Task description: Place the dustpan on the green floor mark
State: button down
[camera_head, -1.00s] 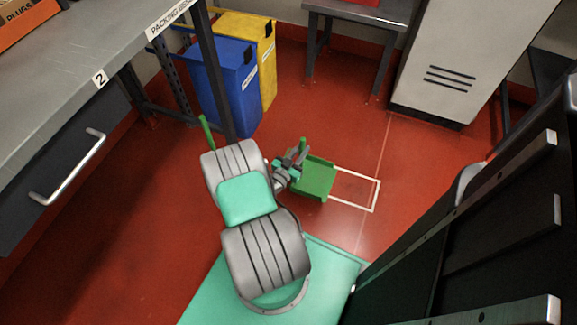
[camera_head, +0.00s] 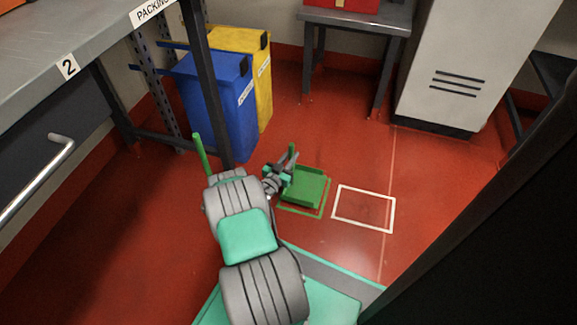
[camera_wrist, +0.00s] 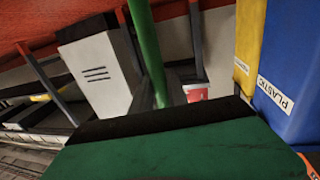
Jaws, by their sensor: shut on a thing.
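The green dustpan (camera_head: 305,187) is over the green floor mark (camera_head: 301,213), whose outline shows along its near and right sides. The pan sits toward the far part of the outline. I cannot tell whether it touches the floor. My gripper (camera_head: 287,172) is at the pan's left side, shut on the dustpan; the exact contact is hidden. In the wrist view a large green surface with a dark edge, apparently the dustpan (camera_wrist: 180,155), fills the bottom, and a green pole (camera_wrist: 148,50) rises behind the edge.
A white floor outline (camera_head: 364,229) lies empty to the right. Blue (camera_head: 225,110) and yellow (camera_head: 264,85) bins stand behind. A grey cabinet (camera_head: 470,60) and a small table (camera_head: 352,20) are at the back. A green stick (camera_head: 200,155) shows beside my arm. Red floor is clear between.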

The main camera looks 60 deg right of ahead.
notch_tip(320, 180, down, 3)
jog(key=shift+s+a+r+b, duration=0.1)
jog(key=shift+s+r+b, duration=0.05)
jog(key=shift+b, duration=0.15)
jog(key=c, duration=1.3)
grip_release()
